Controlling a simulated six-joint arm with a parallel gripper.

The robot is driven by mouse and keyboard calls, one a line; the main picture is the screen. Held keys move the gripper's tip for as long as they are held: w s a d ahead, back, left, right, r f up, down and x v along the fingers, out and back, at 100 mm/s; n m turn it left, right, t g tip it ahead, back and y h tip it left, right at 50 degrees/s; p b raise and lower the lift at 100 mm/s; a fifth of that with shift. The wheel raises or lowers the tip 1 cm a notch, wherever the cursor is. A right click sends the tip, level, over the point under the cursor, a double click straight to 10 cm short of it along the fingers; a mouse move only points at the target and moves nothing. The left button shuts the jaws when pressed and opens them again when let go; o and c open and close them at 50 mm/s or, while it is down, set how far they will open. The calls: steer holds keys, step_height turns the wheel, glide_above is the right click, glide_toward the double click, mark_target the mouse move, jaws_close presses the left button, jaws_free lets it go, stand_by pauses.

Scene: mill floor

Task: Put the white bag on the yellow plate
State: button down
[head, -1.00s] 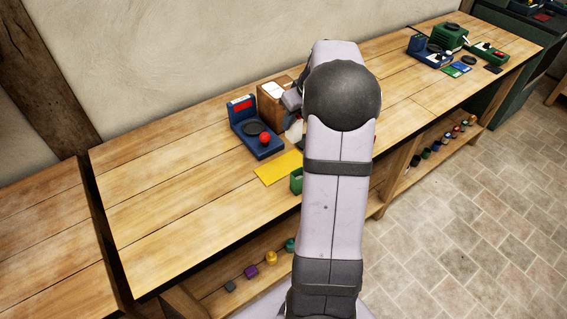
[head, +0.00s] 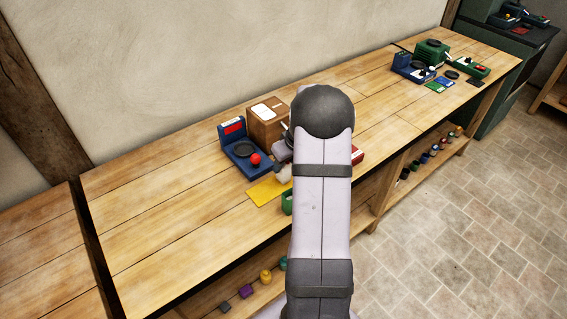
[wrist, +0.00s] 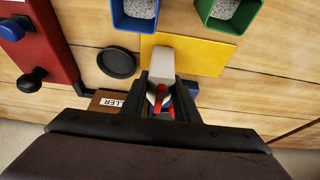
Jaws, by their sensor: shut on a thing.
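The white bag (head: 284,173) hangs in my gripper (head: 280,160), beside the far right part of the yellow plate (head: 262,193) in the head view. In the wrist view, my gripper (wrist: 162,88) is shut on the bag (wrist: 160,56), and something red shows between the fingers. The bag's pale body overlaps the left part of the yellow plate (wrist: 205,58) there. I cannot tell whether the bag touches the plate. My arm hides part of this area in the head view.
In the wrist view, a blue bin (wrist: 118,18) and a green bin (wrist: 204,16) of grey grains adjoin the plate. The bench's left is clear.

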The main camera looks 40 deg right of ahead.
steer(key=shift+f, duration=0.25)
steer(key=shift+f, duration=0.2)
steer(key=c, duration=1.4)
jaws_free()
steer(key=shift+r, duration=0.2)
steer(key=shift+s+r, duration=0.15)
steer(key=shift+r, duration=0.35)
steer(key=b+v, duration=0.2)
steer(key=v, duration=0.9)
steer(key=shift+s+b, duration=0.1)
steer(key=shift+b, duration=0.2)
